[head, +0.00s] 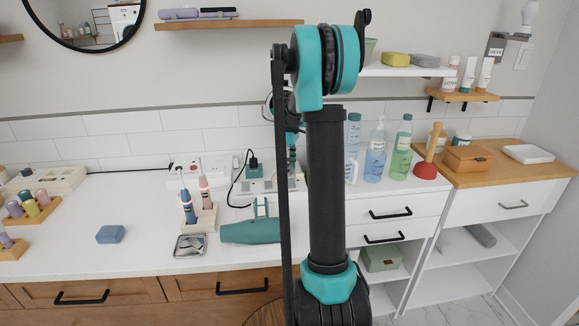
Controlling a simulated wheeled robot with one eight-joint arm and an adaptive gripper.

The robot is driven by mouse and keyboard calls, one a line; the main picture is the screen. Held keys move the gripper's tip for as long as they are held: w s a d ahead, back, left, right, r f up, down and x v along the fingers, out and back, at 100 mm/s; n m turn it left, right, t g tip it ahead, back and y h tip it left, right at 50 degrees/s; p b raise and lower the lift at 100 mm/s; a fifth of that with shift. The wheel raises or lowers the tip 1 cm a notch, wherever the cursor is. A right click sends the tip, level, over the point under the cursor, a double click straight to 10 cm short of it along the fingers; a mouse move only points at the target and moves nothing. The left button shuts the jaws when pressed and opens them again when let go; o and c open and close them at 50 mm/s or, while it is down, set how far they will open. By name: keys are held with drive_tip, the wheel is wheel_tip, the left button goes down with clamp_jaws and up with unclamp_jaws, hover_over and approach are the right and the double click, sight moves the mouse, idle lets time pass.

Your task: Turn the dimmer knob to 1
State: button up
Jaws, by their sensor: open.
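I cannot pick out a dimmer knob with certainty. On the right wall is a small dark panel (496,46) with a pale label, too small to read, and a white wall plate (523,55) beside it. My gripper (291,150) is mostly hidden behind my own upright arm; only dark and teal parts show near the tiles, above the counter. It is open, and I see nothing held in it. Whatever is directly in front of its fingertips is hidden.
A teal hair dryer (250,232), a toothbrush holder (203,218), a metal dish (190,246) and a blue soap bar (110,234) are on the counter (75,255). Bottles (376,150) and a plunger (430,153) stand to the right. Shelves (230,24) jut from the wall.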

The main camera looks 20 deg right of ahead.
drive_tip(key=c, duration=1.2)
drive_tip(key=shift+o, duration=0.2)
drive_tip(key=shift+m, duration=0.3)
drive_tip(key=m, duration=0.3)
drive_tip(key=shift+m, duration=0.3)
drive_tip(key=m, duration=0.3)
drive_tip(key=shift+m, duration=0.4)
drive_tip(key=m, duration=0.4)
drive_tip(key=shift+m, duration=1.8)
